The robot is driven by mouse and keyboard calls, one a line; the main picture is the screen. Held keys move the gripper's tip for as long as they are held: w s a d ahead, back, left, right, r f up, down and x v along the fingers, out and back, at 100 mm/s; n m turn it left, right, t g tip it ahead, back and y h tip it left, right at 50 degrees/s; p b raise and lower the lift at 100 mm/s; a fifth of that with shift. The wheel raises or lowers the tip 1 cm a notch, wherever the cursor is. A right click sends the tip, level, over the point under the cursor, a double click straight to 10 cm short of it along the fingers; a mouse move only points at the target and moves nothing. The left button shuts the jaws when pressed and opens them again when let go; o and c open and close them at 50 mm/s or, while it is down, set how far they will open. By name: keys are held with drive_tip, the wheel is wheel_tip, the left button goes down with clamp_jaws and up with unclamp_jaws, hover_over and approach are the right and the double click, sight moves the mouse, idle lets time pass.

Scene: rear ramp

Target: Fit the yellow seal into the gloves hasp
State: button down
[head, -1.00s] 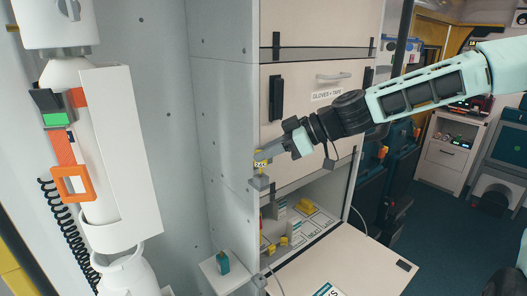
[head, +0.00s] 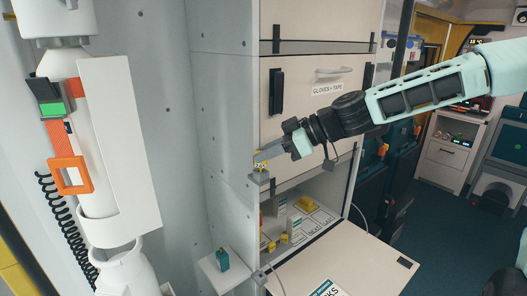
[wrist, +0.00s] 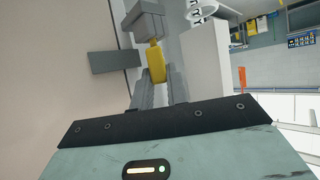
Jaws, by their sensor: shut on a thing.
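The grey hasp block (head: 260,178) is directly below the seal in the head view. In the wrist view the seal (wrist: 156,65) sits between my fingertips (wrist: 157,82), its far end at the grey hasp block (wrist: 144,23). The seal meets or nearly meets the block; how deep it sits in it is hidden.
Below is an open compartment with several yellow pieces (head: 284,238) and a lowered flap (head: 345,262). A small teal bottle (head: 222,259) stands on a ledge (head: 228,273) to the left. A grey plate (wrist: 114,61) lies beside the seal in the wrist view.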

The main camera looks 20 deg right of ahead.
drive_tip(key=shift+f, duration=0.3)
drive_tip(key=c, duration=1.3)
unclamp_jaws()
drive_tip(key=shift+d, duration=0.1)
drive_tip(key=b+v, duration=0.3)
drive_tip(key=v, duration=1.4)
drive_tip(key=shift+d, duration=0.25)
drive_tip(key=shift+s+d+r, duration=0.1)
drive_tip(key=shift+s+r, duration=0.05)
drive_tip(key=shift+s, duration=0.05)
